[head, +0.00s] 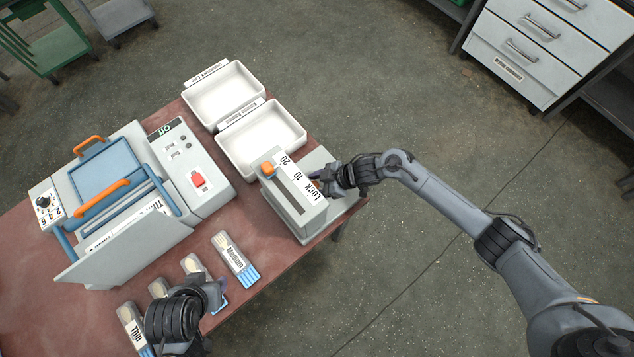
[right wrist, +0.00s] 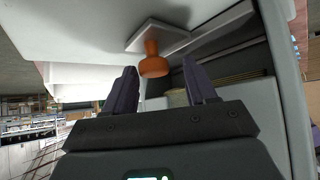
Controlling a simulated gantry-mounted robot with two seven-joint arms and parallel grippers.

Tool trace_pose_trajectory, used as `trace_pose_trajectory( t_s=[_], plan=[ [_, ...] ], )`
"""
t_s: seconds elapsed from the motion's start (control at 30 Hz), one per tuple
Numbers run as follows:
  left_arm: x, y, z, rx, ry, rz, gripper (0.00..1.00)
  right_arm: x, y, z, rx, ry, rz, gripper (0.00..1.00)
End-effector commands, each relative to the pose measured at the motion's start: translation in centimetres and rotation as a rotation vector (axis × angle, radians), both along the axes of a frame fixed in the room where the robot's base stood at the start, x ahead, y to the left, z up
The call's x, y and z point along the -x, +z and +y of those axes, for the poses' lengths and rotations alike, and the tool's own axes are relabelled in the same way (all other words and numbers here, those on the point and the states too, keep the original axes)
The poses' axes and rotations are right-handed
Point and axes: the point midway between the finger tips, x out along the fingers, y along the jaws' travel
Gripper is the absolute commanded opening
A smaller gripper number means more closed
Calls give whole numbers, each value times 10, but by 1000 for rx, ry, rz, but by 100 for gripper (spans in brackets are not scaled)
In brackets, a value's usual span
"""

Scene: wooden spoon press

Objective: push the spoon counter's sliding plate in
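The spoon counter (head: 294,197) is a light grey box at the table's right end, with a slotted top marked Lock, 10 and 20. An orange knob (head: 267,169) stands on its top near the 20. My right gripper (head: 318,178) is at the counter's right side. In the right wrist view its fingers (right wrist: 161,82) are apart with nothing between the pads. An orange knob (right wrist: 153,64) on a grey plate (right wrist: 160,38) is just beyond the fingertips; I cannot tell whether they touch. My left gripper (head: 218,291) is low over the spoon packs; its finger opening is unclear.
Two white trays (head: 224,95) (head: 262,138) stand behind the counter. Spoon packs, one marked Medium (head: 235,258), lie along the front edge. A grey machine with orange handles (head: 103,197) fills the table's left. The floor right of the table is clear.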

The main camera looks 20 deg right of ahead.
Motion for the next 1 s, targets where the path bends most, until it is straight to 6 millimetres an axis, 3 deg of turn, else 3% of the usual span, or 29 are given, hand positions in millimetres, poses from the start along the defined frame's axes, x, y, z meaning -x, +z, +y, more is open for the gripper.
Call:
trace_pose_trajectory(
  t_s=[0.37, 0.8, 1.0],
  plan=[
    [0, 1, 2, -8, -6, 1, 48, 2, 9, -11, 2, -4, -1, 56],
    [0, 5, 1, -3, -2, 1, 48, 21, 60, -58, 3, -1, -3, 56],
    [0, 6, -1, 4, 3, 1, 48, 26, 73, -70, 2, -1, 0, 56]
  ],
)
